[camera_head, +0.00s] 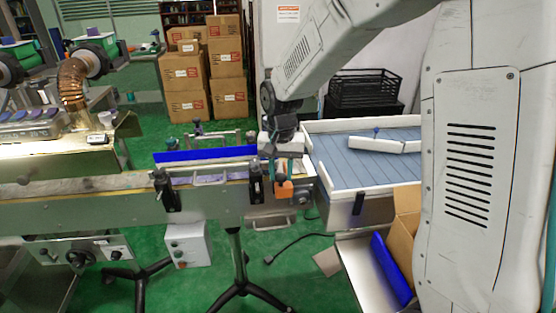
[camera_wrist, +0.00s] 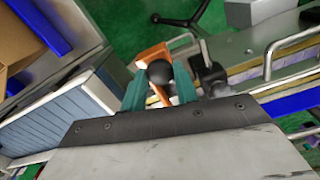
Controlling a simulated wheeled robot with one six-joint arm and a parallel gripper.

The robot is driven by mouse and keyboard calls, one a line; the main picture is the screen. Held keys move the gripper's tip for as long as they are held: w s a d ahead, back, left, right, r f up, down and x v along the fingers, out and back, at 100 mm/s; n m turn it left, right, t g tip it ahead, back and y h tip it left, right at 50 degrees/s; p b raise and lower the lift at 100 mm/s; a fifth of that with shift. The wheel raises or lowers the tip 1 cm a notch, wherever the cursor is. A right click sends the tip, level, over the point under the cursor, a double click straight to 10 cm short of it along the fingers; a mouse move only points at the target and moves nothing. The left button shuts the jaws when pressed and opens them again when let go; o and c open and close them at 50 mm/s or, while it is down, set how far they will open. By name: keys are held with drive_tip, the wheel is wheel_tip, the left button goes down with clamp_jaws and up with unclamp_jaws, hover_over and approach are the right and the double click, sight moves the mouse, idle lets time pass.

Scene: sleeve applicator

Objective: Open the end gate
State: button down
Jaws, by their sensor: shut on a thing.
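The end gate (camera_head: 285,190) is an orange piece at the right end of the conveyor (camera_head: 120,208). In the wrist view the orange gate (camera_wrist: 150,55) shows with a round black knob (camera_wrist: 159,72) on it. My gripper (camera_head: 285,165) is at the gate from above. In the wrist view its two teal fingers (camera_wrist: 160,88) stand on either side of the knob and are shut on it. The fingers hide part of the gate. I cannot tell how far the gate is turned.
A blue-grey slatted table (camera_head: 340,160) with white edges adjoins the conveyor's right end. Metal handles and black clamps (camera_head: 255,180) stand along the conveyor near the gate. A cardboard box (camera_head: 403,230) and a blue piece (camera_head: 390,268) lie below at right. Stacked boxes (camera_head: 205,75) stand behind.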

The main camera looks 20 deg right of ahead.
drive_tip(key=shift+s+a, duration=0.15)
drive_tip(key=shift+s, duration=0.45)
drive_tip(key=c, duration=1.1)
unclamp_jaws()
drive_tip(key=shift+o, duration=0.2)
wheel_tip(320, 180, up, 8)
drive_tip(key=shift+f, duration=0.1)
